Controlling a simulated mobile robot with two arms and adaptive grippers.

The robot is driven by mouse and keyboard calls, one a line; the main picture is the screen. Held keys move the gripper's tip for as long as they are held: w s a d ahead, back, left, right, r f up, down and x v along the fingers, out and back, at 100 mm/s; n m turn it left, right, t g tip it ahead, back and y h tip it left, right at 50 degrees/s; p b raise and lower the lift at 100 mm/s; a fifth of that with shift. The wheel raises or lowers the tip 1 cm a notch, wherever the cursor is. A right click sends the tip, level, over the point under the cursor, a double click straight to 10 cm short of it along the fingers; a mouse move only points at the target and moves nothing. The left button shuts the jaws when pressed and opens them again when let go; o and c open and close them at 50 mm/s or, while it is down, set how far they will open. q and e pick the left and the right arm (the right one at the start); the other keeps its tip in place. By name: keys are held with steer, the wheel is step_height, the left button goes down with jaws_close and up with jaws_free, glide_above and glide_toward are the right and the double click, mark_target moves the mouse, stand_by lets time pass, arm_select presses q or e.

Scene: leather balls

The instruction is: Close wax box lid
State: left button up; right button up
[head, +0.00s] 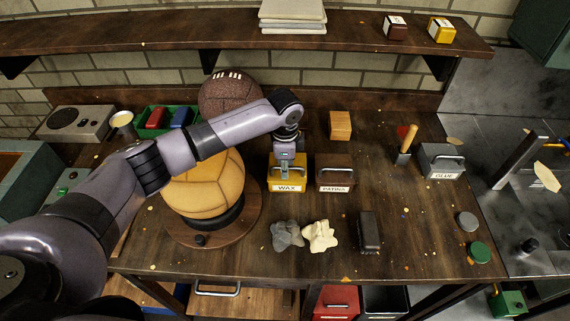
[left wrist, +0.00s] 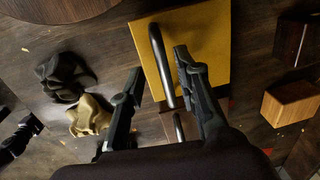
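The yellow wax box (head: 289,187) stands on the workbench with its WAX label facing me. Its yellow top with a grey bar handle (left wrist: 160,60) fills the upper middle of the left wrist view. Whether the lid sits fully down I cannot tell, as my gripper hides part of it in the head view. My left gripper (head: 286,163) is over the box at the handle. In the left wrist view its fingers (left wrist: 160,62) are apart, one on each side of the handle, with no clear contact.
The dark patina box (head: 335,173) stands close to the right of the wax box. A yellow leather ball (head: 204,188) on a round stand is to the left. Grey (head: 287,234) and cream (head: 320,236) cloths lie in front; a wooden block (head: 340,125) is behind.

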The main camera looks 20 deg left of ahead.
arm_select(q)
steer(key=shift+r, duration=0.1)
steer(key=shift+r, duration=0.35)
step_height(320, 180, up, 11)
steer(key=s, duration=0.1)
steer(key=shift+d, duration=0.15)
steer(key=shift+s, duration=0.1)
